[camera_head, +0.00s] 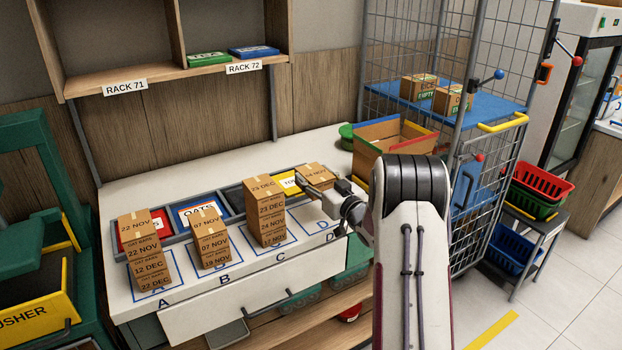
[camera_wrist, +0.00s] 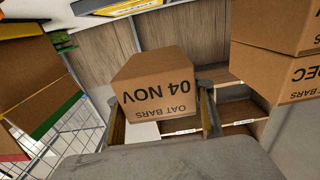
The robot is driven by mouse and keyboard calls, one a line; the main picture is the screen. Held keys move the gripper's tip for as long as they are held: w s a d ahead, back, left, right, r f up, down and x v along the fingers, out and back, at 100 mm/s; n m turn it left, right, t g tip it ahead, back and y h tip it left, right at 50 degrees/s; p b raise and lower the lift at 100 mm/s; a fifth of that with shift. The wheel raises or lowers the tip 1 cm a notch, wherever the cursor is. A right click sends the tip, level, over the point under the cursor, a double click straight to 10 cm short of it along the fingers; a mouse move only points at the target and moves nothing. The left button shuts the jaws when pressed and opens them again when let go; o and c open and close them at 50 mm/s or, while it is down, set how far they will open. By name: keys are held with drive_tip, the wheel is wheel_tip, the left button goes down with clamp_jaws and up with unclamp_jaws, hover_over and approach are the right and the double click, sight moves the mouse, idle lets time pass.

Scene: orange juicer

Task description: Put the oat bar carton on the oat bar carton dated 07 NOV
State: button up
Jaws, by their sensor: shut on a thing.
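My gripper (camera_head: 322,188) is shut on an oat bar carton (camera_head: 316,172), a brown box held at the right end of the counter, near place D. In the wrist view my gripper (camera_wrist: 163,112) has a finger on each side of this carton (camera_wrist: 155,72), which reads 04 NOV. The oat bar carton dated 07 NOV (camera_head: 210,226) is on top of the stack at B, over a carton reading 19 NOV (camera_head: 215,260). Nothing lies on it. Whether the held carton touches the counter is hidden.
A taller stack topped by a 23 DEC carton (camera_head: 264,188) stands at C, between my gripper and B. It also shows in the wrist view (camera_wrist: 275,65). A stack topped by a 22 NOV carton (camera_head: 135,222) stands at A. A shelf (camera_head: 180,75) hangs behind.

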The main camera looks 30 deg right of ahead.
drive_tip(key=shift+a+r, duration=0.1)
drive_tip(key=shift+r, duration=0.05)
drive_tip(key=w+a+r, duration=0.3)
drive_tip(key=a+r, duration=0.5)
drive_tip(key=a, duration=0.1)
wheel_tip(320, 180, up, 3)
hover_over(206, 221)
drive_tip(key=shift+f, duration=0.1)
drive_tip(key=shift+f, duration=3)
drive_tip(key=shift+f, duration=1.85)
